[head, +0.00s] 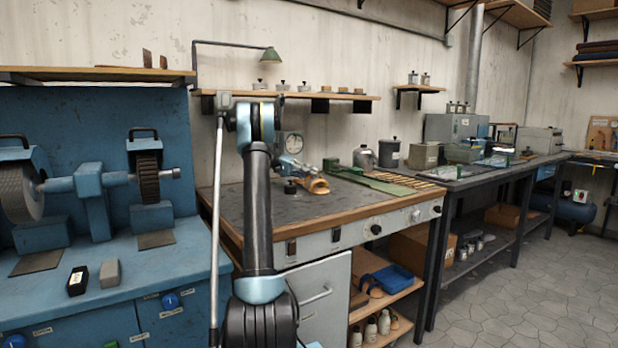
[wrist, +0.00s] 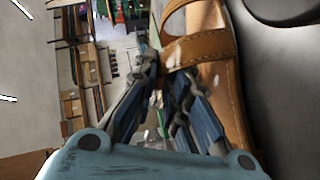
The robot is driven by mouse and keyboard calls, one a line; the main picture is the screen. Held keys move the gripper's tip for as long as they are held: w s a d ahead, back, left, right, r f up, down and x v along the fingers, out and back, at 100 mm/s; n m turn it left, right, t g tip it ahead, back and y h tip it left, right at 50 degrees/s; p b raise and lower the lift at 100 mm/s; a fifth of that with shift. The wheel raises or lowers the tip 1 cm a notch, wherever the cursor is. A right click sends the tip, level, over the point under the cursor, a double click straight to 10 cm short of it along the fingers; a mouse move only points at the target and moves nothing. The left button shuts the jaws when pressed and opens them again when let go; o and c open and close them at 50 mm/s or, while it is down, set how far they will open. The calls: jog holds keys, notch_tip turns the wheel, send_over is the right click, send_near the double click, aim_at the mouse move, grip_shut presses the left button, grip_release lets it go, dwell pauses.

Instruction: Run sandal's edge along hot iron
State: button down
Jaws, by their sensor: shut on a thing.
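The tan leather sandal (head: 317,185) is at my gripper (head: 297,171), over the middle of the bench top, partly hidden by the gripper. In the wrist view the sandal (wrist: 216,72) shows its strap and stitched sole edge at close range. My gripper (wrist: 170,85) is shut on the sandal near its strap. A small dark round piece (head: 290,187) stands on the bench just left of the sandal; it may be the hot iron, but I cannot tell for sure. I cannot tell whether the sandal's edge touches it.
The workbench (head: 240,212) has a dark top with a wooden edge. A blue grinding machine (head: 92,200) fills the left. A wall shelf (head: 330,96) hangs behind.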

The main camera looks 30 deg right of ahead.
jog(key=shift+w+a, duration=0.1)
jog(key=shift+w, duration=0.75)
dwell(0.3)
dwell(1.2)
jog(key=shift+w, duration=1.75)
dwell(1.2)
jog(key=shift+w+d+h, duration=0.3)
jog(key=shift+w+h, duration=0.1)
jog(key=shift+w, duration=0.5)
dwell(0.6)
jog(key=shift+d, duration=0.15)
dwell(1.1)
